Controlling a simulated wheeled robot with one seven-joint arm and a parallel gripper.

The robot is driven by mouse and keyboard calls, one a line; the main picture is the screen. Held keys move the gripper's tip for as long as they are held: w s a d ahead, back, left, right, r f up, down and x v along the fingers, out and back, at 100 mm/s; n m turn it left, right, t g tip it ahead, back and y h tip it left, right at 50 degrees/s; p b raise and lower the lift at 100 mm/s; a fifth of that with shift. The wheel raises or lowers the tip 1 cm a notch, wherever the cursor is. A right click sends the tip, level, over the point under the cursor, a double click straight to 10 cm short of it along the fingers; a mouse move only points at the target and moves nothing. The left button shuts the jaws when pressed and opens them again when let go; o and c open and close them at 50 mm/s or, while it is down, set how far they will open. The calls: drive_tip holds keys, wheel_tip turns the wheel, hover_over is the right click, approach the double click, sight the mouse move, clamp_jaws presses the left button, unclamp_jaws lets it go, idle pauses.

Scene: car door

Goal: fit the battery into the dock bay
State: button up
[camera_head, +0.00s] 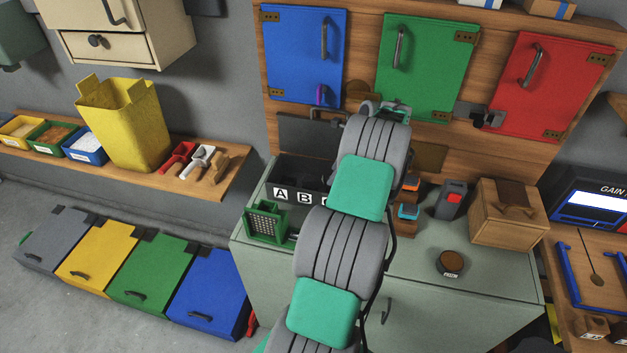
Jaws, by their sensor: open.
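A black dock (287,181) with white labels A, B and part of a third stands on the grey-green cabinet top; my arm covers its right part. I cannot tell for sure which thing is the battery. A dark grey block with a red patch (451,199) stands upright right of my arm. Small orange-and-blue pieces (408,211) sit just beside the arm, partly hidden. My arm rises across the middle, its wrist before the wooden panel above the dock.
A green grated holder (266,222) stands in front of the dock. A round dark puck (450,262) and a wooden box (508,214) stand on the right of the cabinet top (415,283). Blue, green and red doors (536,85) hang above. The cabinet's front right is mostly clear.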

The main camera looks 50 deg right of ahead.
sight(318, 177)
drive_tip(key=w, duration=0.1)
drive_tip(key=w+a, duration=0.1)
drive_tip(key=w, duration=0.1)
drive_tip(key=shift+a+r+p, duration=0.1)
drive_tip(key=shift+a+p, duration=0.1)
drive_tip(key=shift+p, duration=0.1)
drive_tip(key=shift+w+a, duration=0.1)
drive_tip(key=shift+w, duration=0.25)
drive_tip(key=p+x, duration=0.1)
drive_tip(key=x, duration=0.4)
drive_tip(key=shift+s, duration=0.1)
drive_tip(key=shift+c, duration=0.5)
clamp_jaws()
